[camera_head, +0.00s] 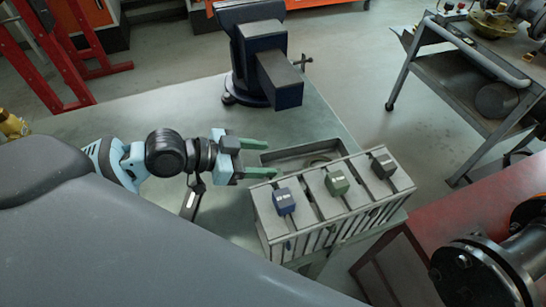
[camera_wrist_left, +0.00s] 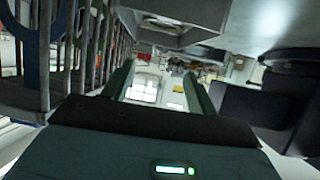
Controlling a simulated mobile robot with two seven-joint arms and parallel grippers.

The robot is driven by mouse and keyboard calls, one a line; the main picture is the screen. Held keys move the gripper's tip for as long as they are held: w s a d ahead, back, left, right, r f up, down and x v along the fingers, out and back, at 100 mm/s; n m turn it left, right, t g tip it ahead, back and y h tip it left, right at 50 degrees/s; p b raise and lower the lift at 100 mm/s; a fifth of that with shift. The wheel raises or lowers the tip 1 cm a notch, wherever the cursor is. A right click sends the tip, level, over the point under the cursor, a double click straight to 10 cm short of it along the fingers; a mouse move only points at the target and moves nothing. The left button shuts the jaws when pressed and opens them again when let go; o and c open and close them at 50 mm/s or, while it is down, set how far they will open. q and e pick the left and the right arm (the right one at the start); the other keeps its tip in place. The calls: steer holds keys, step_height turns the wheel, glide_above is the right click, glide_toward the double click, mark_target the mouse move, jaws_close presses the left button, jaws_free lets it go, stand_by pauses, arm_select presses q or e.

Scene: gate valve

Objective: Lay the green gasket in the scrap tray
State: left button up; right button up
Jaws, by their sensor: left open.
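My left gripper (camera_head: 267,158) is open, with two green fingers pointing right over the bench, just left of a grey tray (camera_head: 268,156) behind the slotted rack. Nothing shows between the fingers, which also appear in the wrist view (camera_wrist_left: 160,85). The tray may be the scrap tray; a dark curved shape (camera_head: 319,160) lies in it, too small to identify. A green block (camera_head: 337,183) sits on the rack's middle section. A blue ring-like part (camera_wrist_left: 27,40) shows at the left of the wrist view. My right gripper is not in view.
The grey rack (camera_head: 268,222) at the bench's front right also carries a blue block (camera_head: 284,201) and a dark block (camera_head: 383,166). A dark blue vise (camera_head: 262,60) stands behind. A cart (camera_head: 450,70) stands right.

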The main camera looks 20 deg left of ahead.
arm_select(q)
steer(key=shift+v, duration=1.65)
